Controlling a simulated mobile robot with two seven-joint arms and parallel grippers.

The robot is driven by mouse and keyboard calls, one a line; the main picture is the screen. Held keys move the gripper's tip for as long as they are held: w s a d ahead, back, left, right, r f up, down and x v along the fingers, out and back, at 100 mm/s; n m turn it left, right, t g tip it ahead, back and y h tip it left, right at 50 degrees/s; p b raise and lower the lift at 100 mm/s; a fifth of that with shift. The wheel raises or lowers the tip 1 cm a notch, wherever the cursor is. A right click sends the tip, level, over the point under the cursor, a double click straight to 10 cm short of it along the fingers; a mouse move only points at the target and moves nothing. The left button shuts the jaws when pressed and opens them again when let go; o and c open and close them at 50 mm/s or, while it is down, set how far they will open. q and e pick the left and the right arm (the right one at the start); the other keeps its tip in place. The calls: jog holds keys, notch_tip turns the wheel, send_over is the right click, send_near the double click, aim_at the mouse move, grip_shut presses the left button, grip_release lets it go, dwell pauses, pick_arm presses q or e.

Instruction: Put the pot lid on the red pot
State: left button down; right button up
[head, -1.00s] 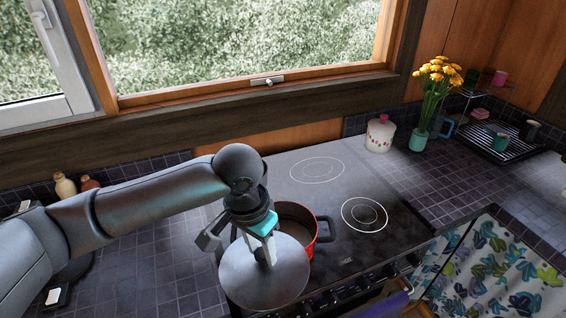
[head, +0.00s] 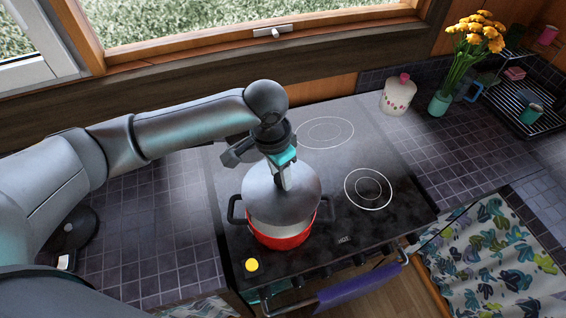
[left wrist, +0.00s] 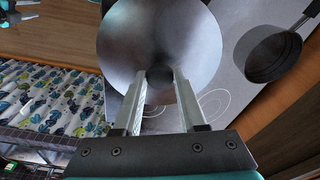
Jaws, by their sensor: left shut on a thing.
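The red pot (head: 280,240) stands on the stove's front left burner area, with a dark handle on each side. The grey round pot lid (head: 305,196) is over the back part of the pot; the pot's pale inside shows in front of it. My left gripper (head: 284,183) is above the pot, shut on the lid's knob. In the left wrist view the lid (left wrist: 160,40) spreads beyond the two fingers, its dark knob between their tips, and hides the pot. A teal and dark part (left wrist: 14,14) at that view's top left corner may be my right gripper; its jaws are unclear.
The black stove top (head: 335,215) has bare burner rings right of the pot and behind it. A dark pan (left wrist: 270,50) lies on the left counter. A white jar (head: 397,96) and a flower vase (head: 440,102) stand at the back right. A purple cloth (head: 358,287) hangs in front.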

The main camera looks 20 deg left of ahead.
aim_at(280, 188)
pick_arm(q)
jog(key=shift+s+f+b, duration=0.2)
jog(key=shift+f+b, duration=0.65)
jog(key=shift+b, duration=0.1)
notch_tip(280, 188, down, 2)
jog(key=b, duration=0.3)
jog(key=shift+w+f, duration=0.1)
jog(key=shift+f, duration=1.05)
pick_arm(e)
jog(key=f, duration=0.5)
jog(key=shift+s+d+f, duration=0.2)
jog(key=shift+s+f, duration=0.1)
jog(key=shift+s, duration=0.15)
jog(key=shift+r, duration=0.2)
pick_arm(q)
jog(key=shift+p, duration=0.45)
pick_arm(e)
jog(key=shift+r, duration=0.45)
pick_arm(q)
jog(key=shift+f, duration=0.75)
pick_arm(e)
jog(key=shift+f, duration=0.2)
